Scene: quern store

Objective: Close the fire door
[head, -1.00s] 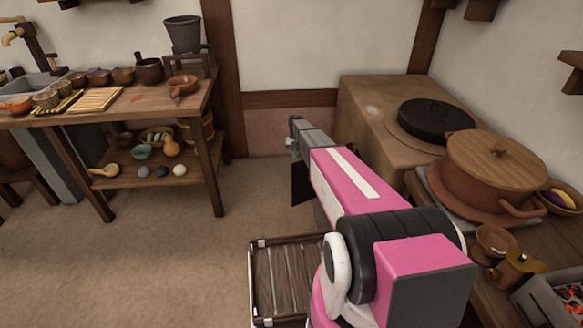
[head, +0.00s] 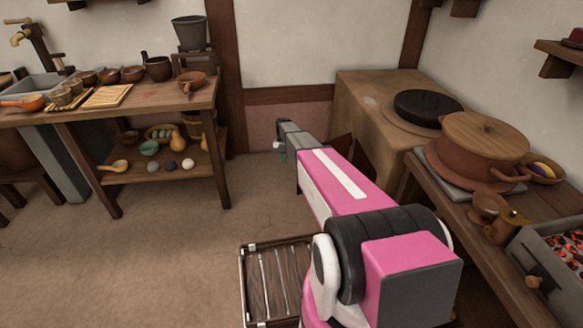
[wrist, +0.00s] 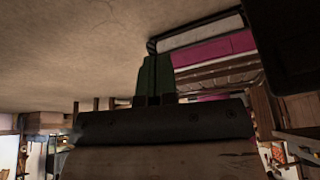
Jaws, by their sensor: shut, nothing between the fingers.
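The clay stove (head: 375,115), with a black round lid on top, stands in the back right corner. A dark brown panel (head: 341,148), which looks like the fire door, shows partly between my arm and the stove front. My arm hides most of it, so I cannot tell how far it stands open. In the wrist view a wooden panel with a dark riveted band (wrist: 160,130) fills the bottom, close to my fingers; it looks like the same door. My gripper (head: 282,155) is shut and empty, with its green fingers (wrist: 155,75) at the band's edge; contact is unclear.
A bench at right holds a large lidded pot (head: 480,150) and a tray of embers (head: 555,265). A wooden table (head: 150,110) with bowls stands at left. The floor between is clear.

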